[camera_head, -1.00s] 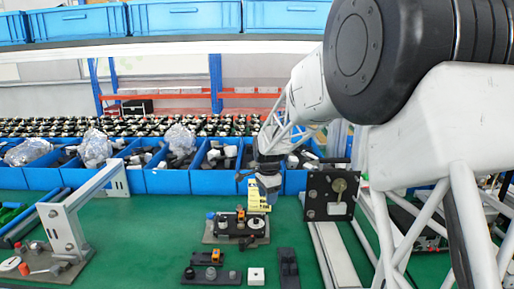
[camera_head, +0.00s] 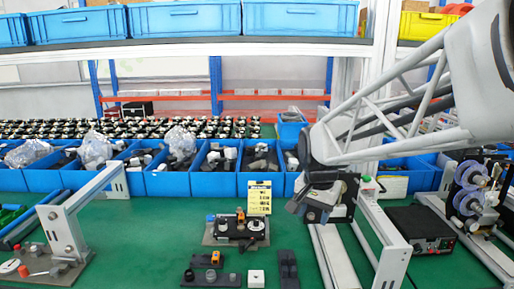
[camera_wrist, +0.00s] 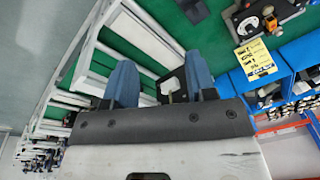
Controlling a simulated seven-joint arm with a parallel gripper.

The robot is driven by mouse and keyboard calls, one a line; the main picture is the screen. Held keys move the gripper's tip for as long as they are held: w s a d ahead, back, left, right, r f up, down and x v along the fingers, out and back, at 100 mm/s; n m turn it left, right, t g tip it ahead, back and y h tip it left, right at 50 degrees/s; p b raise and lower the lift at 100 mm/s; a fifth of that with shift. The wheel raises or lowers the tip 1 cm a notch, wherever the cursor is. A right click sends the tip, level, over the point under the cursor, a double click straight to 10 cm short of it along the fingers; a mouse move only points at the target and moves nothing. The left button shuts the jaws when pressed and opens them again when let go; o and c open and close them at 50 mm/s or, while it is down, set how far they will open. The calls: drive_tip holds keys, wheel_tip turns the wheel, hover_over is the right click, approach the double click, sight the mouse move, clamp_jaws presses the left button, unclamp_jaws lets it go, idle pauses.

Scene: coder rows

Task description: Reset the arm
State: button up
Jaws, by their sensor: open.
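My gripper (camera_head: 312,202) hangs at the right of the green table, in front of a black plate fixture (camera_head: 342,200) that it partly hides in the head view. In the wrist view, my gripper (camera_wrist: 160,80) shows two blue fingers spread apart with nothing held between them. The black fixture with a pale knob (camera_wrist: 173,86) shows beyond and between the fingers. My arm reaches in from the upper right.
Blue bins (camera_head: 215,183) with parts line the table's back. A fixture plate (camera_head: 235,229), a yellow card (camera_head: 259,197) and small blocks (camera_head: 256,277) are at the centre. White rails (camera_head: 384,240) and a black box (camera_head: 420,230) are at the right. Green table (camera_head: 140,235) is clear at centre-left.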

drive_tip(key=s+d+f+n, duration=0.1)
drive_tip(key=s+d+n, duration=0.1)
drive_tip(key=s, duration=0.9)
drive_tip(key=s+d+f+n+t, duration=0.1)
drive_tip(key=s+n, duration=0.3)
drive_tip(key=s, duration=0.8)
drive_tip(key=shift+s+d+f, duration=0.25)
drive_tip(key=shift+d+f, duration=0.1)
drive_tip(key=shift+d, duration=0.45)
